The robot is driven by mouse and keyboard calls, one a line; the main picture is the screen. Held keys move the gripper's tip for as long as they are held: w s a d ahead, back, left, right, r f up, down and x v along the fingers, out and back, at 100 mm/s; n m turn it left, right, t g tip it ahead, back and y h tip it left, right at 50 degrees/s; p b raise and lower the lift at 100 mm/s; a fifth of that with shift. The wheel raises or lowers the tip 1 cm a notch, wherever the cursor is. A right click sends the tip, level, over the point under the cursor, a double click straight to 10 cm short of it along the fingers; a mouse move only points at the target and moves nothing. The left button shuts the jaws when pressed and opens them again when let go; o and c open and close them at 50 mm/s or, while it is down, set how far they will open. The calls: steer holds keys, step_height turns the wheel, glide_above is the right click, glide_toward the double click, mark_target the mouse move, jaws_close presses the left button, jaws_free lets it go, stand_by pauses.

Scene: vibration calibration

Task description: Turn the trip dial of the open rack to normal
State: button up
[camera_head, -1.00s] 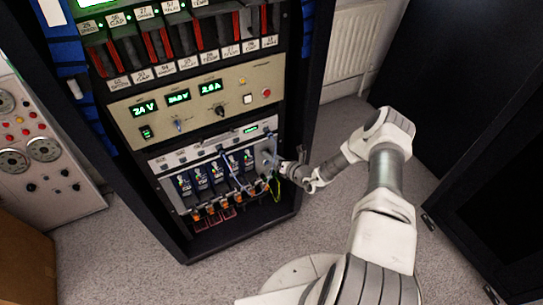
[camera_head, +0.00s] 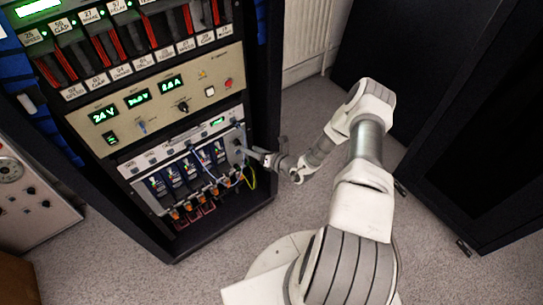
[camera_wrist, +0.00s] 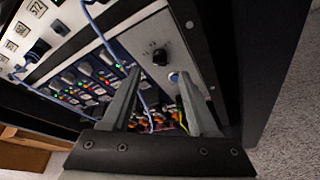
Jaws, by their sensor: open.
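The open rack (camera_head: 258,150) is a tall black frame of stacked modules. In the wrist view, a small black knob (camera_wrist: 160,57) on a plain grey panel (camera_wrist: 141,43) low in the rack looks like the trip dial. Its pointer and setting are too small to read. My gripper (camera_wrist: 157,73) is open and empty, its two fingers pointing at this panel with the knob seen between the tips. I cannot tell whether they touch the panel. In the head view my gripper (camera_head: 247,154) is at the right end of the lower module row, and the knob cannot be made out.
Blue cables (camera_wrist: 100,32) loop close to the left finger, and a yellow-green cable (camera_head: 252,178) hangs below the gripper. A beige power panel (camera_head: 160,98) with green displays is above. A dark cabinet (camera_head: 455,110) stands at right; grey carpet (camera_head: 225,240) is open in front.

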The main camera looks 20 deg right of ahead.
steer(key=p+v, duration=0.1)
steer(key=v, duration=1)
steer(key=shift+s, duration=0.15)
steer(key=shift+d+r, duration=0.1)
steer(key=shift+r, duration=0.05)
steer(key=s+a+r+n+g+y, duration=0.1)
steer(key=a+r+n+g, duration=0.25)
steer(key=r+n, duration=0.45)
steer(key=s+a+r+n+g+y, duration=0.1)
steer(key=a+r+n+g+y, duration=0.25)
steer(key=r, duration=0.65)
steer(key=s+a+r+n+g, duration=0.15)
steer(key=a+r+n, duration=0.25)
steer(key=r+n, duration=0.4)
steer(key=s+d+r+n+t+h, duration=0.1)
steer(key=s+d+r+n+h, duration=0.1)
steer(key=s+r+n+h, duration=0.9)
steer(key=s+r+n, duration=0.6)
steer(key=r+n, duration=0.1)
steer(key=r, duration=0.3)
steer(key=shift+s+d, duration=0.2)
steer(key=shift+s, duration=0.2)
